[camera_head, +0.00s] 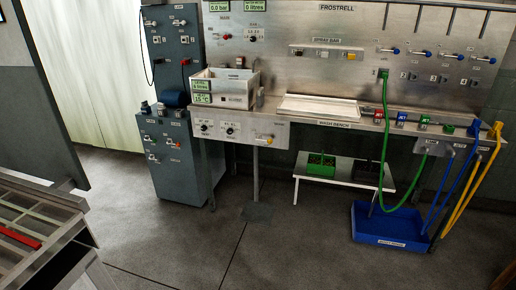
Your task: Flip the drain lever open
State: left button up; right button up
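A steel wash bench (318,121) stands along the back wall. A small steel tub (233,88) with a grey front panel sits at its left end. Several blue-handled levers (427,54) sit on the upper right of the FROSTRELL panel. Neither of my grippers is in view.
A grey control cabinet (183,160) stands left of the bench. A low white shelf (341,176) holds a green crate (321,165). A blue tray (388,227) lies on the floor under a green hose (384,150). A compartmented tray table (35,212) is front left. The middle floor is clear.

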aim_at(270, 141)
jog(key=i+l, duration=0.15)
jog(key=i, duration=0.35)
jog(key=i+l, duration=0.15)
jog(key=i, duration=0.35)
jog(key=i+l, duration=0.2)
jog(key=i, duration=0.3)
jog(key=i+j, duration=0.95)
jog(key=j, duration=0.15)
